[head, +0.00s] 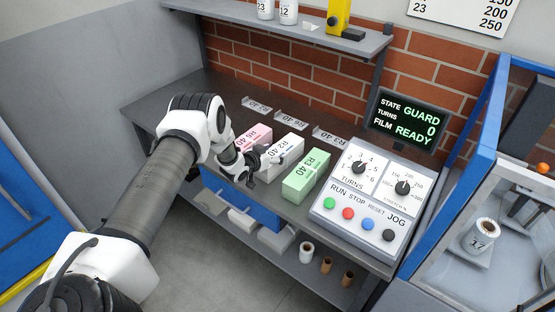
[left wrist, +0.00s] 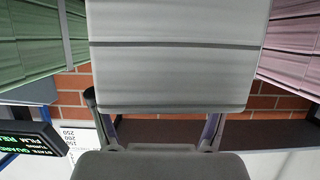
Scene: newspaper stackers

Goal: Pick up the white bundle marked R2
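The white bundle marked R2 (head: 287,152) lies on the grey bench between a pink bundle and a green bundle. My left gripper (head: 262,166) is at the bundle's near left end, with its fingers spread apart. In the left wrist view the white bundle (left wrist: 175,65) fills the upper middle, close to the camera, with a dark band across it. One finger (left wrist: 91,98) shows by the bundle's left edge there; the other fingertip is hidden by the bundle. I cannot tell whether the fingers touch it. My right gripper is not in view.
The pink bundle (head: 252,136) and the green bundle (head: 306,176) stand close on either side. A control panel (head: 362,205) with knobs and buttons is to the right, below a display (head: 407,118). A shelf (head: 300,32) overhangs the back. A blue-framed enclosure (head: 450,150) stands at right.

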